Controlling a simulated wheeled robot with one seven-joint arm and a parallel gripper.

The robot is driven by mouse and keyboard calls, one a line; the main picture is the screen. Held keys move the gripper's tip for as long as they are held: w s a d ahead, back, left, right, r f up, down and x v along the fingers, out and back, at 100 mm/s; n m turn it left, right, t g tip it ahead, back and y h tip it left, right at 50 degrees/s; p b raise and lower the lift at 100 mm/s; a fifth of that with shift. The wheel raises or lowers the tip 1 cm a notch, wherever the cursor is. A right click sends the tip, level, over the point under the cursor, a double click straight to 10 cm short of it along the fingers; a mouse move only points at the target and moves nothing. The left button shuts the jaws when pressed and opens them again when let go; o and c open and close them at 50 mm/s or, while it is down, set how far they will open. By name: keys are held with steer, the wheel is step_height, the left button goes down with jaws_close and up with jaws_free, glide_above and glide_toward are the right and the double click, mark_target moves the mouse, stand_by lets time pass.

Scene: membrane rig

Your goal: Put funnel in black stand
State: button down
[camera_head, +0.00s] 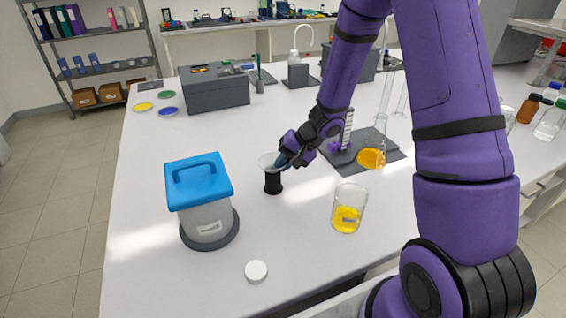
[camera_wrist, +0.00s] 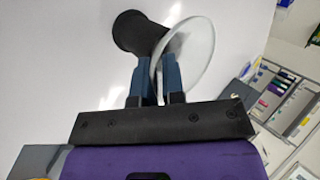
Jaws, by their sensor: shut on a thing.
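The funnel (camera_head: 266,161) is clear, with a wide round rim, and sits at the top of the black stand (camera_head: 272,182) on the white table. In the wrist view the funnel's clear rim (camera_wrist: 188,62) passes between the blue fingers of my gripper (camera_wrist: 157,66). My gripper also shows in the head view (camera_head: 284,160), at the right side of the funnel, shut on its rim. The black stand is a dark cylinder in the wrist view (camera_wrist: 136,33), just beyond the fingertips. The funnel's stem is hidden, so I cannot tell how deep it sits in the stand.
A blue-lidded container (camera_head: 198,190) stands to the left of the stand. A beaker with yellow liquid (camera_head: 347,212) is to the right, and a white cap (camera_head: 256,271) lies in front. A grey plate with a glass flask (camera_head: 371,158) is behind right. A grey box (camera_head: 214,88) stands further back.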

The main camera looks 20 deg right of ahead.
steer(key=c, duration=1.1)
jaws_free()
steer(key=shift+c, duration=0.2)
steer(key=v, duration=1.1)
steer(key=s+a+r+n+h, duration=0.3)
steer(key=s+a+r+n, duration=0.1)
steer(key=s+r, duration=0.95)
steer(key=s+d+r+n+t+h, duration=0.1)
steer(key=s+r+h, duration=0.3)
steer(key=s+r, duration=0.5)
steer(key=shift+s+d+t, duration=0.6)
steer(key=shift+s+d, duration=0.1)
steer(key=shift+s, duration=0.75)
